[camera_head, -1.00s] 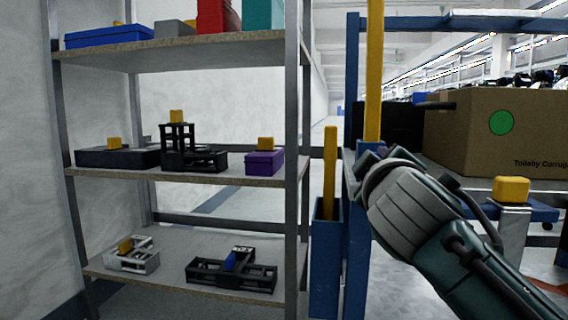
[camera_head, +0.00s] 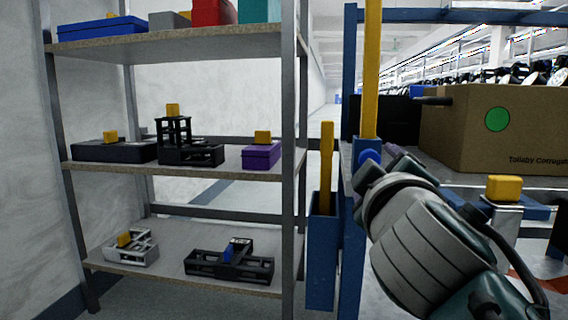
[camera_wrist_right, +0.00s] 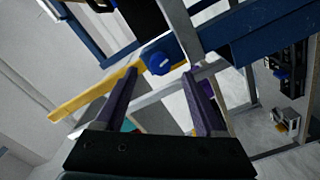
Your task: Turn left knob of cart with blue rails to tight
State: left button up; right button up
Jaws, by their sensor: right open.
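The cart with blue rails (camera_head: 351,70) stands at the right in the head view. A yellow bar (camera_head: 371,70) rises from its blue upright. A blue knob (camera_head: 369,156) sits on that upright just below the yellow bar. It also shows in the right wrist view (camera_wrist_right: 159,63), on a blue block by the yellow bar. My right gripper (camera_wrist_right: 160,73) is open and empty, its two purple fingers pointing toward the knob, one on each side of it in the picture. Whether they touch it I cannot tell. My left gripper is in neither view.
A grey shelf rack (camera_head: 165,167) with boxes and black parts stands left of the cart. A large cardboard box (camera_head: 490,130) sits on the cart. A second yellow bar (camera_head: 327,165) stands in a blue post. A yellow-topped post (camera_head: 504,188) is right of my arm.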

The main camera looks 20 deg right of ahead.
jog(key=shift+p+v, duration=0.3)
jog(key=shift+v, duration=2.1)
